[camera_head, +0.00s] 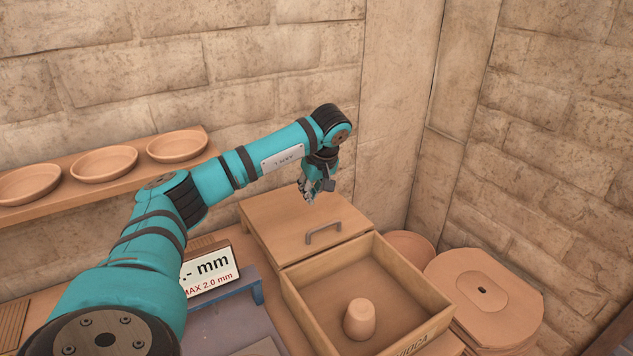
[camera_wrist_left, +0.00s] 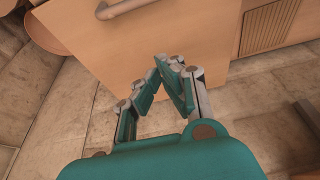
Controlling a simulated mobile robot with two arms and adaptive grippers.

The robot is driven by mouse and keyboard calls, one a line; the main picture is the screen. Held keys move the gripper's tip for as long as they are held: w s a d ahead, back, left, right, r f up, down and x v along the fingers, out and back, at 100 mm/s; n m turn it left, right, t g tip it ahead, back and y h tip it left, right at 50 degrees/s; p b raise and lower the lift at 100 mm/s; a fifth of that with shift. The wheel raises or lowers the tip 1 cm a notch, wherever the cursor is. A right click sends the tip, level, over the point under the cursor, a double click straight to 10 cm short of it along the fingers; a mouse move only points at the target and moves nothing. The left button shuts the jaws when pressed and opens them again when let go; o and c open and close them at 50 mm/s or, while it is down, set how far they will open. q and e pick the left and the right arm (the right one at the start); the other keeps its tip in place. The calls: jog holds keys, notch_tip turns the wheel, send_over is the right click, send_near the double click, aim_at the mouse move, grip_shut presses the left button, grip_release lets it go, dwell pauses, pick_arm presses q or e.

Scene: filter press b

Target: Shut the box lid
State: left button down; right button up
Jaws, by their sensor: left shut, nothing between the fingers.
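The wooden box (camera_head: 421,287) stands open at the lower right of the head view, with a small clay cup (camera_head: 360,319) inside it. Its flat wooden lid (camera_head: 275,226) lies behind the opening, towards the wall. A bar handle (camera_head: 323,233) sits on the lid near its front edge. My left gripper (camera_head: 309,197) is shut and empty, above the rear part of the lid, behind the handle. In the wrist view my left gripper (camera_wrist_left: 165,62) shows in front of the lid (camera_wrist_left: 185,35), with the handle (camera_wrist_left: 122,9) at the top. My right gripper is not in view.
A shelf (camera_head: 95,190) with three clay dishes (camera_head: 104,164) runs along the wall at left. A sign (camera_head: 208,272) stands left of the box. Lidded clay containers (camera_head: 484,290) stand at right. Stone walls close off the back and right.

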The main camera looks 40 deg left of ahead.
aim_at(309, 223)
pick_arm(q)
jog(key=x, duration=0.3)
jog(key=shift+a+f+p, duration=0.1)
jog(key=shift+f+p, duration=0.2)
jog(key=shift+p, duration=0.1)
jog(key=d, duration=0.1)
jog(key=d+p, duration=0.1)
jog(key=d, duration=0.1)
jog(key=shift+s+f+p, duration=0.3)
jog(key=shift+s+f, duration=0.1)
jog(key=shift+s+d+f, duration=0.1)
jog(key=shift+s+d, duration=0.05)
jog(key=shift+d, duration=0.25)
jog(key=shift+f, duration=0.1)
